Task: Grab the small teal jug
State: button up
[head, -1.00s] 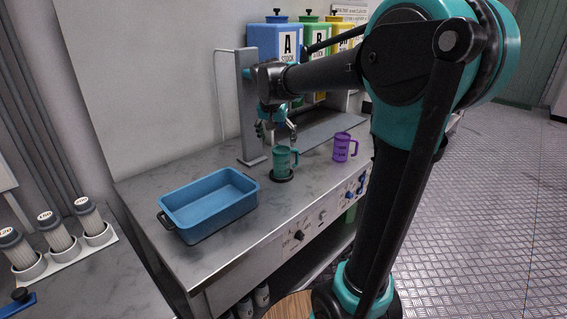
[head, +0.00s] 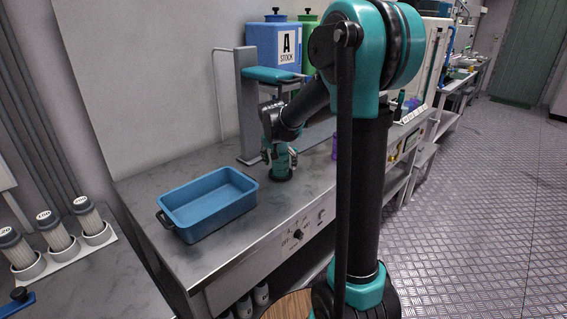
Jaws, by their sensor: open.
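The small teal jug (head: 282,166) stands upright on a dark round pad (head: 280,178) on the metal counter. My gripper (head: 280,157) is open and lowered right at the jug, with its fingers over and around the jug's upper part. The fingers and wrist hide much of the jug, and I cannot tell whether they touch it.
A blue tray (head: 183,227) with a dark handle stands left of the jug. A purple jug (head: 335,146) is right of it, mostly hidden behind my arm. A grey post (head: 247,110) and the blue stock container A (head: 265,45) stand behind. Bare counter (head: 215,160) lies behind the tray.

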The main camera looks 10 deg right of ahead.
jog(key=shift+w+d+f, duration=0.1)
jog(key=shift+f, duration=0.25)
jog(key=c, duration=1.4)
jog(key=shift+r, duration=0.1)
